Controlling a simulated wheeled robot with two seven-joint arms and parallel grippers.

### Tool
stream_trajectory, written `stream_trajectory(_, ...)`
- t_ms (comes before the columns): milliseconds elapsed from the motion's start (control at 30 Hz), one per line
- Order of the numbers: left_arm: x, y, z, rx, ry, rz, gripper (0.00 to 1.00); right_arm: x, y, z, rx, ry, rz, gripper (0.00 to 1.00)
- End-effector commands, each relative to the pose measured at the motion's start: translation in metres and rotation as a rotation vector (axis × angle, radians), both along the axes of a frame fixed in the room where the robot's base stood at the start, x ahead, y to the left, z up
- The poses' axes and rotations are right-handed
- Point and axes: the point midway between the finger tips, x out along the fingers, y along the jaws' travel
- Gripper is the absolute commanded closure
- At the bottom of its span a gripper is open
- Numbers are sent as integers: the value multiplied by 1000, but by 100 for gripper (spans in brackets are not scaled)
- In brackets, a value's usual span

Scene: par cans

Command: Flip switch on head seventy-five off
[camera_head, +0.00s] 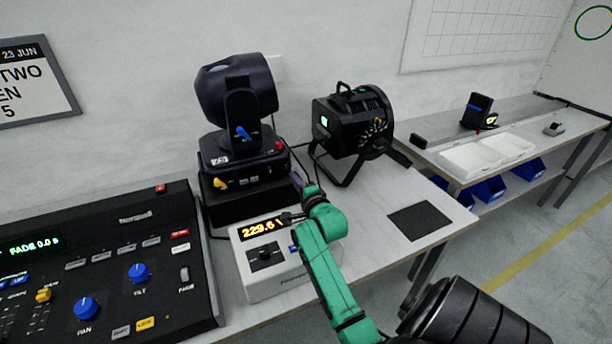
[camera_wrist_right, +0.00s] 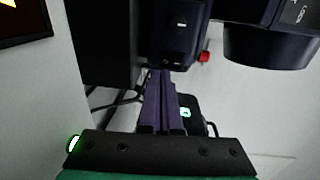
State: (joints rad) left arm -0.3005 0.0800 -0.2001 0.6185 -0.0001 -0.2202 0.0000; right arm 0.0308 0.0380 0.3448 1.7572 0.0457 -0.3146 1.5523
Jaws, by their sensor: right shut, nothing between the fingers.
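A black moving-head lamp (camera_head: 238,95) stands on its black base (camera_head: 240,172) on the table. In the right wrist view the base (camera_wrist_right: 178,35) and the red knob (camera_wrist_right: 204,57) are just beyond the fingers. I cannot make out a number or a power switch on it. My right gripper (camera_head: 298,182), on a green arm, is at the base's right side. Its purple fingers (camera_wrist_right: 161,75) are shut together with nothing between them. I cannot tell whether they touch the base. My left gripper is not in view.
A white box (camera_head: 280,280) with an amber display stands in front of the lamp. A black lighting console (camera_head: 110,262) is at the left. A black fan-like lamp (camera_head: 352,122) with a green display stands at the right, with cables between. A dark mat (camera_head: 420,221) lies on the table.

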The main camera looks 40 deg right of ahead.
Motion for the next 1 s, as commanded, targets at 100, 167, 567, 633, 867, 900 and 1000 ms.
stream_trajectory(100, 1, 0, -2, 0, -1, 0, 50, -29, 10, 1, 0, 1, -1, 100)
stream_trajectory(167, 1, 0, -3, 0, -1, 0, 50, -44, 15, 1, 0, 3, 0, 100)
stream_trajectory(567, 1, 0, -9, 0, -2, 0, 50, -108, 37, 9, -1, -1, -1, 100)
stream_trajectory(633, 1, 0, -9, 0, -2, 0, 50, -109, 38, 10, -1, -1, -1, 100)
stream_trajectory(867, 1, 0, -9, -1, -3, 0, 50, -109, 38, 10, -1, -1, -1, 100)
stream_trajectory(900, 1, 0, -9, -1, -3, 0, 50, -109, 38, 10, -1, -1, -1, 100)
stream_trajectory(1000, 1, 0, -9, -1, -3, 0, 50, -109, 38, 10, -2, 0, -1, 100)
